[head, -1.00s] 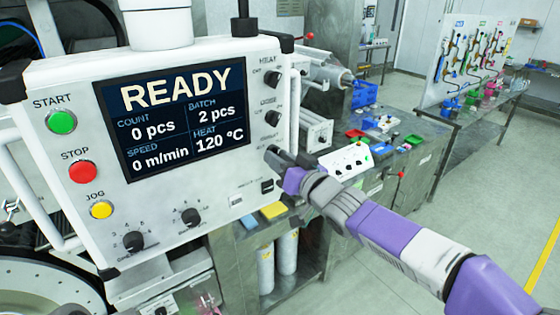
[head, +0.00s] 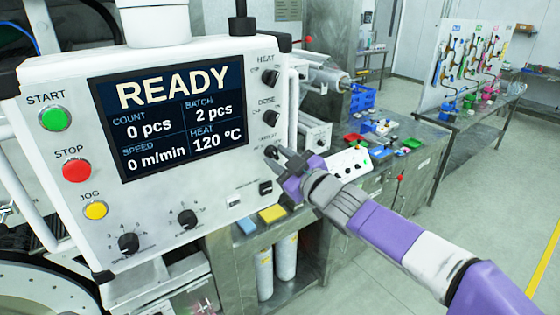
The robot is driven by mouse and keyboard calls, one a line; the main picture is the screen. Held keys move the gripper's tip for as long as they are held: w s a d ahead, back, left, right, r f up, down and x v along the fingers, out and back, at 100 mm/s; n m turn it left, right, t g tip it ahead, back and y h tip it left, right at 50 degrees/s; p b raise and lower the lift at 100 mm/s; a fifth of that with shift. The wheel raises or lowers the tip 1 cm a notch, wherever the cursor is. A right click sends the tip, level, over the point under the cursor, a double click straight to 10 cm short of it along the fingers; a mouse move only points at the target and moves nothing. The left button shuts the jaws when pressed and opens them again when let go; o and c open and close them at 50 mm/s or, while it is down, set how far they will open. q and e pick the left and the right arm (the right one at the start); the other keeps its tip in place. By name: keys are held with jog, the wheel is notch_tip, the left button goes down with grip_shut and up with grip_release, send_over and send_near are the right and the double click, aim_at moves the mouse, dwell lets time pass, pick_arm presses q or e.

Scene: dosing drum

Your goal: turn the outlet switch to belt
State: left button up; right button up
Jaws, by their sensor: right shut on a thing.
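The white control panel (head: 215,215) fills the left half of the head view. Its screen (head: 170,107) reads READY, with count 0 pcs, batch 2 pcs, speed 0 m/min and heat 120 °C. My right gripper (head: 276,157) comes in from the lower right and is shut on the outlet switch. Its fingers cover much of the knob, and the small label above is too blurred to read the switch's position. My left gripper is out of view.
The heat knob (head: 270,77) and dose knob (head: 270,118) sit above my right gripper. The green START (head: 55,119), red STOP (head: 76,169) and yellow JOG (head: 95,210) buttons are at left. A cluttered bench (head: 425,150) stands behind.

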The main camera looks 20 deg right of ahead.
jog(key=shift+n, duration=0.3)
jog(key=o, duration=1)
jog(key=shift+p+v, duration=0.65)
jog(key=shift+v, duration=3.15)
